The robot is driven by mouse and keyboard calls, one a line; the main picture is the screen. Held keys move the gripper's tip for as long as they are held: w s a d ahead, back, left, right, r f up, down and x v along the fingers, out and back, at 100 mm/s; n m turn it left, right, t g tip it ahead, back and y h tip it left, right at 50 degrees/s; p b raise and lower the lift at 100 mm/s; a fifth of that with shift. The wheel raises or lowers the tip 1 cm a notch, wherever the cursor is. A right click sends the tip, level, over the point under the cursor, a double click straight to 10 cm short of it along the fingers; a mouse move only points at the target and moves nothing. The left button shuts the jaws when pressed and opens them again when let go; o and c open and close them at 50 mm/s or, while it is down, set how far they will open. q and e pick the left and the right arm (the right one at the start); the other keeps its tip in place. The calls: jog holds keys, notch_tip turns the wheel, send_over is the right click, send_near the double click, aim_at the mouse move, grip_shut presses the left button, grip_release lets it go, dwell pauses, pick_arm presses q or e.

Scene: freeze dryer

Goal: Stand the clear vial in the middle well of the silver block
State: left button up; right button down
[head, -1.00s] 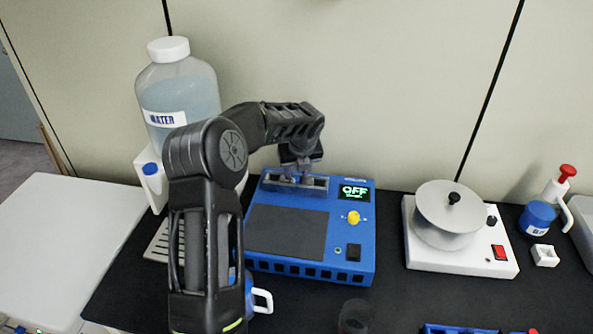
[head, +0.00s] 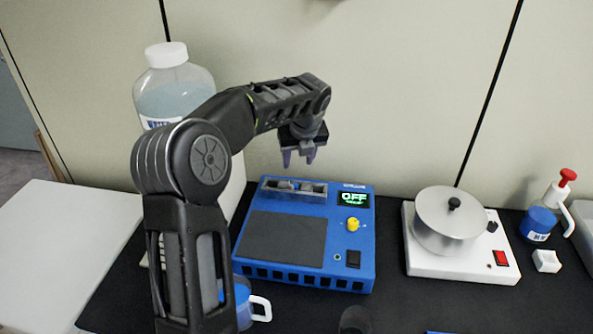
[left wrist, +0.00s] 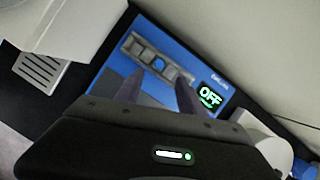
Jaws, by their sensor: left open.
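The silver block (head: 316,191) lies along the back of the blue device (head: 325,262). It also shows in the left wrist view (left wrist: 128,44), with a row of wells. A small round bluish spot (left wrist: 158,66) shows near the block's middle; it may be the clear vial in the middle well, but it is too small to be sure. My left gripper (head: 299,158) is open, pointing down above the block and clear of it. Its fingers (left wrist: 158,76) are apart with nothing visibly held between them. My right gripper is not in view.
The device's display (head: 353,199) reads OFF. A large water bottle (head: 175,95) stands behind my left arm. A white device with a silver pot (head: 443,222) stands to the right. A mug (head: 258,308) and a dark cup (head: 355,320) are at the front.

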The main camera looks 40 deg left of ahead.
pick_arm(q)
jog(key=shift+v, duration=1.1)
